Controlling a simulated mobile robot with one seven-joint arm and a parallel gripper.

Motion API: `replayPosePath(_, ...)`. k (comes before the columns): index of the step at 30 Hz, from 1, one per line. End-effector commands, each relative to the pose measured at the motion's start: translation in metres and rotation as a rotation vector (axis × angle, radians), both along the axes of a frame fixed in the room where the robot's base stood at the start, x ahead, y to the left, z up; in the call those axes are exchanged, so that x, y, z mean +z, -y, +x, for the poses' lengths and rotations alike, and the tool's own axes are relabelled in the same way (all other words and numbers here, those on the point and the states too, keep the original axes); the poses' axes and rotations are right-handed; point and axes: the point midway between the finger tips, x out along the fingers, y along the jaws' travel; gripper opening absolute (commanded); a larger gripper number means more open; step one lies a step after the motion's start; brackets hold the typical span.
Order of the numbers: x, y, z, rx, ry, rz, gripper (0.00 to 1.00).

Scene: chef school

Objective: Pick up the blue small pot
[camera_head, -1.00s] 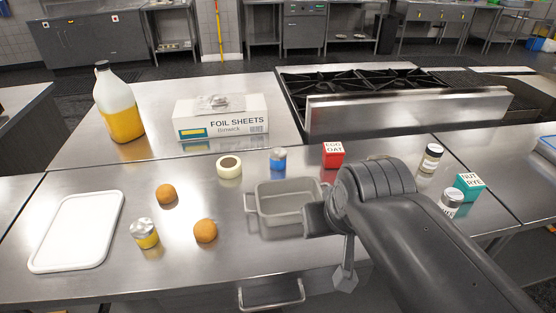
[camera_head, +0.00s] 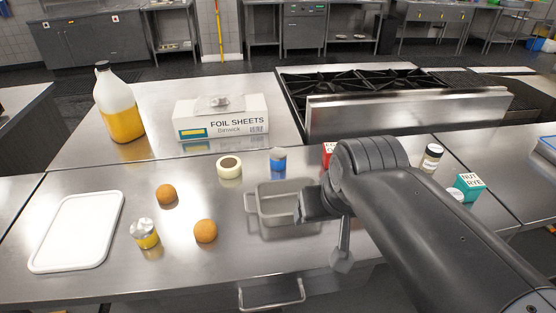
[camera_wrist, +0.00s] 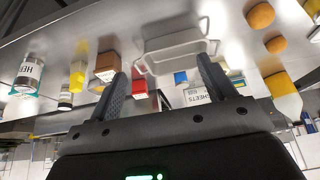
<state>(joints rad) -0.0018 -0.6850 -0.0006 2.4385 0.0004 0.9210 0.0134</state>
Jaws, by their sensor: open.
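The blue small pot (camera_head: 278,160), blue below with a greyish top, stands upright on the steel counter just behind the grey tray in the head view. In the wrist view, which is turned over, a small blue patch (camera_wrist: 181,77) that looks like it shows between my fingers, beyond the tray. My gripper (camera_wrist: 162,66) is open, with nothing between its fingers. In the head view my arm hides most of the gripper, which is at the tray's right side, nearer the front than the pot and apart from it.
The grey tray (camera_head: 263,219) lies between my gripper and the pot. A cream roll (camera_head: 229,167) stands left of the pot; a red box (camera_head: 328,149) is to its right, partly behind my arm.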

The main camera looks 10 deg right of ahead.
Motion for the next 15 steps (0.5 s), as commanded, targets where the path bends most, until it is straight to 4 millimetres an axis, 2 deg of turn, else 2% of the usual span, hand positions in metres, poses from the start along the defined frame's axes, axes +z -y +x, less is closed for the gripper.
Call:
replayPosePath(9, 0.034, -0.002, 0.089, -0.047, -0.109, 0.025, 0.76)
replayPosePath(15, 0.041, -0.004, 0.150, -0.080, -0.178, 0.037, 0.76)
